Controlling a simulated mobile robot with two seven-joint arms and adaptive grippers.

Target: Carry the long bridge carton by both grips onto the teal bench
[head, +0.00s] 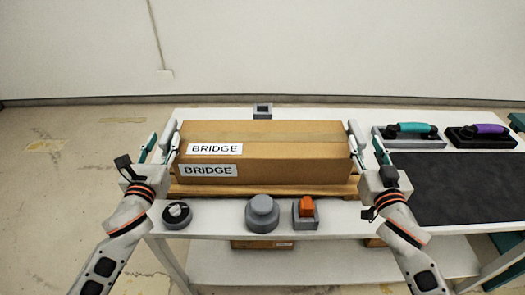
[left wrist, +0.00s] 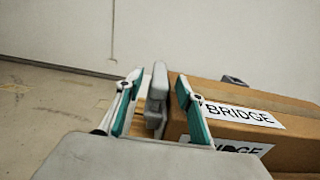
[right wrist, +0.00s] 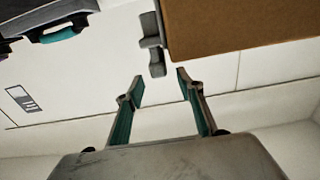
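The long brown bridge carton (head: 290,160) lies on a wooden board on the white table, with two BRIDGE labels near its left end. Its left grip (left wrist: 157,95) is a grey upright piece at the carton's end. My left gripper (head: 164,146) is open, with its fingers on either side of that grip in the left wrist view (left wrist: 158,82). The right grip (right wrist: 153,45) shows in the right wrist view. My right gripper (head: 368,148) is open, its fingertips just short of that grip. Only teal parts (head: 506,268) show at the right edge; whether they are the teal bench I cannot tell.
The wooden board (head: 270,190) is under the carton.

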